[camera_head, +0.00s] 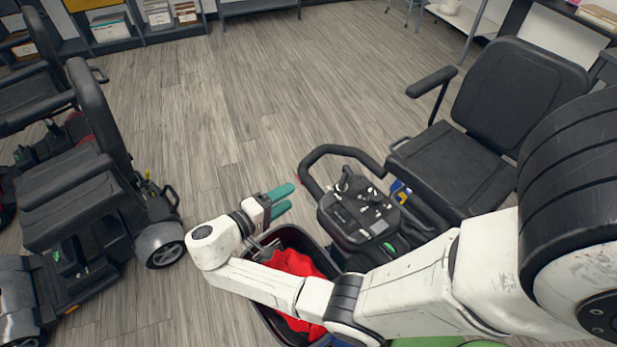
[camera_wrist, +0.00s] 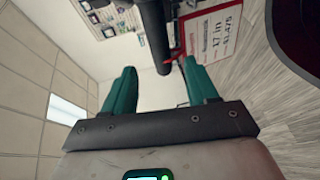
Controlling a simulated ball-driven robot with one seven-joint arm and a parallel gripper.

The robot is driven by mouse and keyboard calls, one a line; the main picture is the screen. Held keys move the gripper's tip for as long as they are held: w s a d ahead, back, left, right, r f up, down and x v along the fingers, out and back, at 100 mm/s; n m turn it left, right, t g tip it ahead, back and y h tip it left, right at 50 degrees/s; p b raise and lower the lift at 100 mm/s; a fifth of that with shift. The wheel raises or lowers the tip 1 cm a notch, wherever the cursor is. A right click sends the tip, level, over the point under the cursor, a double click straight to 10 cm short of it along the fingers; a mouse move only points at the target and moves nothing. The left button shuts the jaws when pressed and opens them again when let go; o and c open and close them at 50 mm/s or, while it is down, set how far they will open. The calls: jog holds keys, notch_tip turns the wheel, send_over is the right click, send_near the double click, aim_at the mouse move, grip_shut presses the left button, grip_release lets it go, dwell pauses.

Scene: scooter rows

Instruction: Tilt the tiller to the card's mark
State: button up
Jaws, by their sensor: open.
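The tiller (camera_head: 352,208) is a black control head with a loop handle, in front of a scooter's seat in the head view. My gripper (camera_head: 287,198) has two teal fingers, spread apart and empty, just left of the loop handle. In the wrist view my gripper (camera_wrist: 160,88) points at a dark bar (camera_wrist: 152,35), probably part of the handle, seen beyond and between the fingertips; contact cannot be told. A red pointed piece (camera_wrist: 172,57) shows beside the bar.
A dark basket (camera_head: 262,313) with red cloth (camera_head: 290,268) lies below my gripper. The scooter's black seat (camera_head: 455,172) is right of the tiller. Other scooters (camera_head: 80,185) stand at left. Grey wood floor (camera_head: 240,110) is clear between the rows. Shelves (camera_head: 150,25) line the back.

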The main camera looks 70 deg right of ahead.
aim_at(306, 186)
jog(key=p+x, duration=0.2)
jog(key=x, duration=0.7)
jog(key=shift+s+d, duration=0.1)
jog(key=shift+d, duration=0.05)
jog(key=shift+c, duration=0.5)
grip_shut()
